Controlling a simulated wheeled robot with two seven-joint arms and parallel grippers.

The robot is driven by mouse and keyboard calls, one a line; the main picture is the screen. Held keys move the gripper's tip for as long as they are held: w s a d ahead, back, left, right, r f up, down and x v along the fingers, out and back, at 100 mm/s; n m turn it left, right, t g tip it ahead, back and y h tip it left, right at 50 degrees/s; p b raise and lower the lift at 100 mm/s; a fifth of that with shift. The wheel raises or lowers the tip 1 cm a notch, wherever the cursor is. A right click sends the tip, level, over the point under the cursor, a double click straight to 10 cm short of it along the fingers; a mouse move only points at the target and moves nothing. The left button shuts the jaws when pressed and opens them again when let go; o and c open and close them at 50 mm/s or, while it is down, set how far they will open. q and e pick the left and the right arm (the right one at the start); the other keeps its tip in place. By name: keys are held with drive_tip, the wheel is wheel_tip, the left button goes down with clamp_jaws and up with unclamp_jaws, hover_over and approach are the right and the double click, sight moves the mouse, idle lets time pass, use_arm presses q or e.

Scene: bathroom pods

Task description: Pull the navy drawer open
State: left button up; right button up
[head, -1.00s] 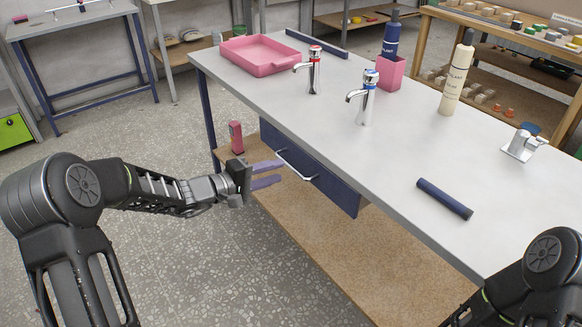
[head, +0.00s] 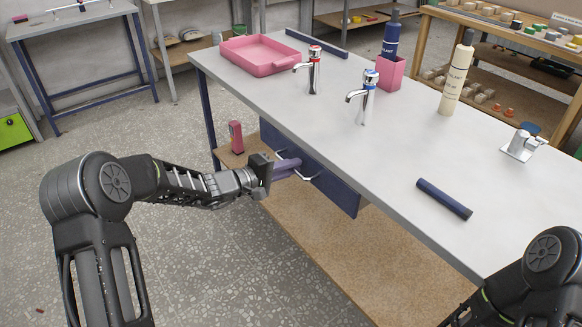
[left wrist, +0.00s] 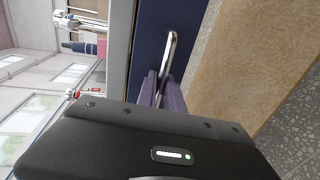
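The navy drawer (head: 338,191) is under the grey tabletop, and its front looks flush, so it appears closed. Its silver bar handle (head: 311,178) runs along the front; the handle also shows in the left wrist view (left wrist: 171,45). My left gripper (head: 291,167) is at the handle, its purple fingers close together with the bar between them. In the left wrist view the fingers (left wrist: 161,90) lie on either side of the handle and hide part of it. My right arm shows at the lower right of the head view, but its gripper is out of frame.
A red-pink object (head: 236,137) stands on the wooden lower shelf (head: 330,245) left of the drawer.

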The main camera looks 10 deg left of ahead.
use_arm(q)
clamp_jaws()
drive_tip(key=shift+s+a+f, duration=0.1)
use_arm(e)
drive_tip(key=shift+f, duration=0.1)
idle(0.9)
